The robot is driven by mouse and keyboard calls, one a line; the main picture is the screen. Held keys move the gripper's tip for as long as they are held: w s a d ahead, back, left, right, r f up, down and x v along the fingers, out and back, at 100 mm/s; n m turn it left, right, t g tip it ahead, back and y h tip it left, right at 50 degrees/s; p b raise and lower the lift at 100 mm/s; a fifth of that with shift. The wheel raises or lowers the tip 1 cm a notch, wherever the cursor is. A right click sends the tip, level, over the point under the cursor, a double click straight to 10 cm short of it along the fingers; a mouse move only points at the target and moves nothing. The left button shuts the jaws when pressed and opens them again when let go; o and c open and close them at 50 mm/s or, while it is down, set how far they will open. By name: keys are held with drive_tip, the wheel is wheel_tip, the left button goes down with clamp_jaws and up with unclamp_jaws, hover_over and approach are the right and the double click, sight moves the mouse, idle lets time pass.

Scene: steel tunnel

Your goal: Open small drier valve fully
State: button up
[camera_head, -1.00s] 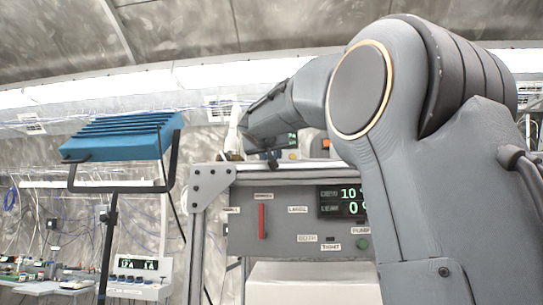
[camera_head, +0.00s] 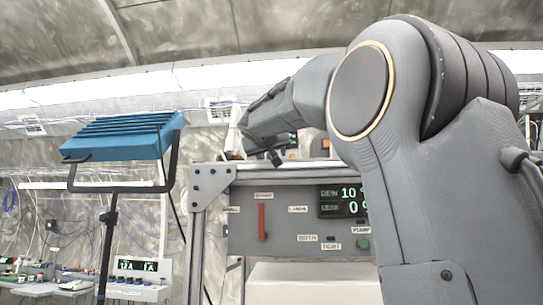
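A grey panel (camera_head: 285,190) below my arm carries a red bar-shaped handle (camera_head: 262,221), which stands upright. A label reading roughly "SMALL" is to its left and one reading roughly "LARGE" to its right; the label above it is too small to read surely. I cannot tell which part is the small drier valve. The end of my arm reaches over the panel's top edge, above and behind the red handle and apart from it.
A dark display (camera_head: 342,201) reads about "DEW 10" and "LEAK 0", partly covered by my arm. A green button (camera_head: 362,243) is below it. A blue ribbed box (camera_head: 122,138) on a black stand is at left. A white instrument (camera_head: 140,279) stands lower left.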

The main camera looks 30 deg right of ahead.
drive_tip(key=b+v, duration=0.3)
drive_tip(key=v, duration=0.4)
drive_tip(key=shift+s+a, duration=0.2)
drive_tip(key=shift+s, duration=0.05)
